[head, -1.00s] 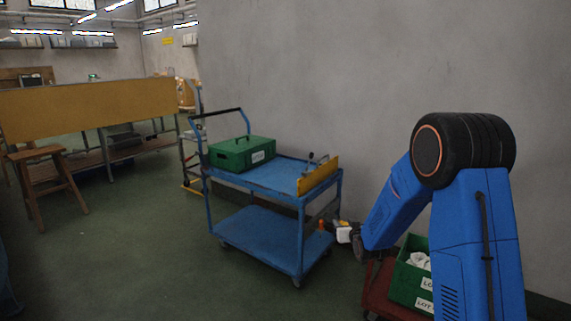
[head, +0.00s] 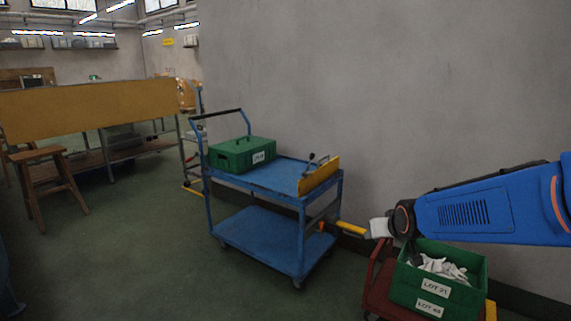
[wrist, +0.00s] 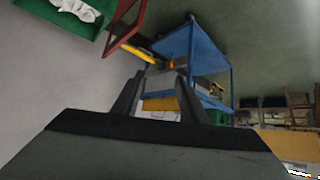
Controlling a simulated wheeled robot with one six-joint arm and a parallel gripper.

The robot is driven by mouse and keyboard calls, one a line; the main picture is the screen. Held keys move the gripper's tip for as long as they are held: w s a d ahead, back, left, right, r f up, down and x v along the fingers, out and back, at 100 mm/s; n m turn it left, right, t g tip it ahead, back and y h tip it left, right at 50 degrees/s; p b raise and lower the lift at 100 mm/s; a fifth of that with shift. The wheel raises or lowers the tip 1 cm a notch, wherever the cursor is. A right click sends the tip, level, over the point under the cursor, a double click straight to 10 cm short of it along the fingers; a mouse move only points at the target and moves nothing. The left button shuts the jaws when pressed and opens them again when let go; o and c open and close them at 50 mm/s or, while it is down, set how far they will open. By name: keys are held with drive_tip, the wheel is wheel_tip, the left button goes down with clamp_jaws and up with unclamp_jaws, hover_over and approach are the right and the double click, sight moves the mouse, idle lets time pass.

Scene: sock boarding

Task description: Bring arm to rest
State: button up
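My blue arm (head: 490,210) reaches in from the right edge in the head view. My gripper (head: 374,228) points left, above the floor between the blue cart and the red cart. In the wrist view my gripper (wrist: 160,76) shows two dark fingers standing apart. A grey patch and a yellow patch show between them; I see nothing clearly held.
A blue cart (head: 257,224) stands at centre with a closed green case (head: 232,158) and a yellow-sided fixture (head: 318,175). A green bin (head: 465,293) of white socks sits on a red cart (head: 384,291) below my arm.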

drive_tip(key=s+d+g, duration=0.1)
drive_tip(key=s+g, duration=0.3)
drive_tip(key=s, duration=2.8)
drive_tip(key=shift+r+m+g, duration=0.15)
drive_tip(key=shift+m+g, duration=0.15)
